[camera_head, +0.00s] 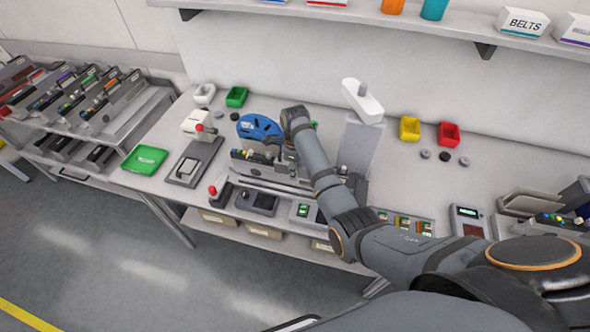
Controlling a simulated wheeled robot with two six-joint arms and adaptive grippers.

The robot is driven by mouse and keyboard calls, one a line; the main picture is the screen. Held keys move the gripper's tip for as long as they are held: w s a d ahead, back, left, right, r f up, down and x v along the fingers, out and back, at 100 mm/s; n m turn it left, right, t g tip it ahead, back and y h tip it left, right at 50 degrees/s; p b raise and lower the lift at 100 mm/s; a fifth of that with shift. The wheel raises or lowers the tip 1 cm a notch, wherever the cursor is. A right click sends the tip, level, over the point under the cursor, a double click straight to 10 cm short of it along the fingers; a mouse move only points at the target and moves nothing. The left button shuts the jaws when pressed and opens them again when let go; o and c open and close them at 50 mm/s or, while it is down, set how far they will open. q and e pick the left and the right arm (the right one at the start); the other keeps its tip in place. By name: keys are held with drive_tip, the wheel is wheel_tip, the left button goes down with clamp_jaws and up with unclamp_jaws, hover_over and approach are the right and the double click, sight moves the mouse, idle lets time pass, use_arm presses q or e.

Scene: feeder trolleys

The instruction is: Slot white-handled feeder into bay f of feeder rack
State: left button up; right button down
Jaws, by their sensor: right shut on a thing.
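My right arm reaches in from the right across the bench. My right gripper (287,152) is low over the bench, partly hidden by my own wrist. It is shut on a feeder (252,157), a grey slim body with small coloured parts that carries a blue reel (259,127). The feeder's handle cannot be made out. Below the held feeder, a long grey fixture (262,183) with a red knob lies on the bench; whether they touch cannot be told. Feeder trolleys (137,108) at the left hold several feeders in rows. Bay letters are not readable. My left gripper is not in view.
A lever press (196,160) and a green tray (144,160) stand left on the bench. Green, yellow (409,128) and red (448,134) bins sit at the back. A grey column with a white top (362,101) rises behind my arm. Floor is clear at lower left.

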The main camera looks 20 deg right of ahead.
drive_tip(key=shift+w+a, duration=0.3)
drive_tip(key=shift+a, duration=0.05)
idle(0.3)
drive_tip(key=shift+w+a+r, duration=0.1)
drive_tip(key=shift+w+a, duration=0.1)
drive_tip(key=shift+a, duration=0.1)
drive_tip(key=shift+w+a, duration=0.15)
drive_tip(key=shift+a, duration=0.1)
drive_tip(key=c, duration=1.1)
unclamp_jaws()
wheel_tip(320, 180, up, 7)
drive_tip(key=shift+r, duration=0.2)
